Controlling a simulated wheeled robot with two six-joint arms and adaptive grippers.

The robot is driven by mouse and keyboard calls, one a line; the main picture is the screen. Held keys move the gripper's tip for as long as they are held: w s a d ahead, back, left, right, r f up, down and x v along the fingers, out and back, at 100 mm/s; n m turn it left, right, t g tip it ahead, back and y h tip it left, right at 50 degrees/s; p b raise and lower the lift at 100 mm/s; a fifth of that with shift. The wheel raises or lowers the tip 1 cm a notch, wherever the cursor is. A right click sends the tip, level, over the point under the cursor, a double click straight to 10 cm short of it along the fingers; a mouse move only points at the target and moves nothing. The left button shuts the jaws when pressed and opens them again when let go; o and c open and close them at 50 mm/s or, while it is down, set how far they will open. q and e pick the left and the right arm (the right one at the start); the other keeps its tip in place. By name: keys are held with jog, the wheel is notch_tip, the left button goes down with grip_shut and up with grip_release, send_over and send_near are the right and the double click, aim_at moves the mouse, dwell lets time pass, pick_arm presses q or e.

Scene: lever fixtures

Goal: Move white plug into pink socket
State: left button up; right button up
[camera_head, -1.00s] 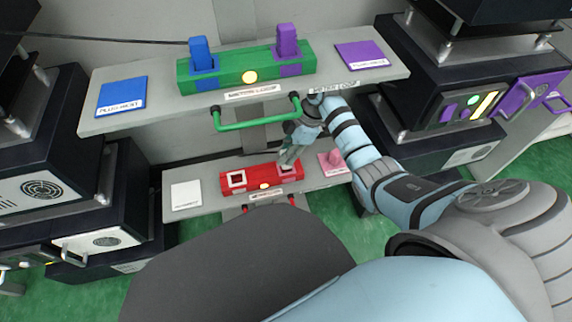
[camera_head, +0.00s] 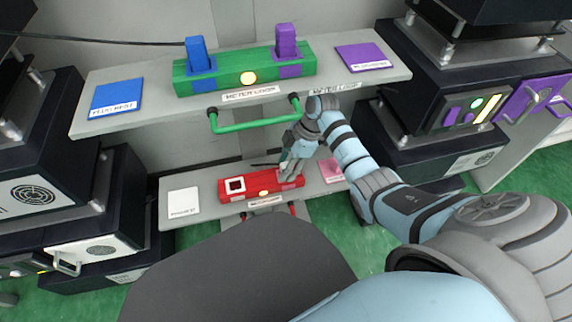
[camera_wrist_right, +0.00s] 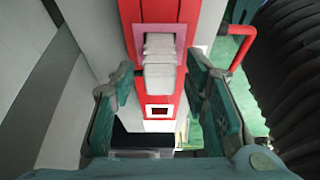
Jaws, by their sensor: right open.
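The white plug (camera_wrist_right: 160,62) stands in the pink-framed socket (camera_wrist_right: 140,45) of the red block (camera_wrist_right: 158,10) in the right wrist view. My right gripper (camera_wrist_right: 161,74) is open, with one finger on each side of the plug and gaps visible between fingers and plug. In the head view, my right gripper (camera_head: 290,170) is over the right end of the red block (camera_head: 260,184) and covers most of the plug and pink socket. The white-framed socket (camera_head: 235,185) at the block's left end is empty. My left gripper is not in view.
A white pad (camera_head: 183,202) lies left of the red block and a pink pad (camera_head: 331,170) right of it, partly behind my arm. The upper shelf holds a green block (camera_head: 245,70) with blue and purple plugs. A green handle (camera_head: 255,126) hangs below that shelf.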

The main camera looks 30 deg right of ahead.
aim_at(286, 164)
jog(key=shift+r, duration=0.25)
jog(key=p+v, duration=0.3)
jog(key=v, duration=0.3)
jog(key=shift+d+f+p, duration=0.1)
jog(key=shift+p, duration=0.2)
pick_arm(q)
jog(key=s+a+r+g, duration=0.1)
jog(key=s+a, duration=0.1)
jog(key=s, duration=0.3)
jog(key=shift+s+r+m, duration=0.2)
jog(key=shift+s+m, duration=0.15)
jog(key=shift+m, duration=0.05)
pick_arm(e)
jog(key=s+d, duration=0.3)
jog(key=d, duration=0.8)
jog(key=shift+f, duration=0.5)
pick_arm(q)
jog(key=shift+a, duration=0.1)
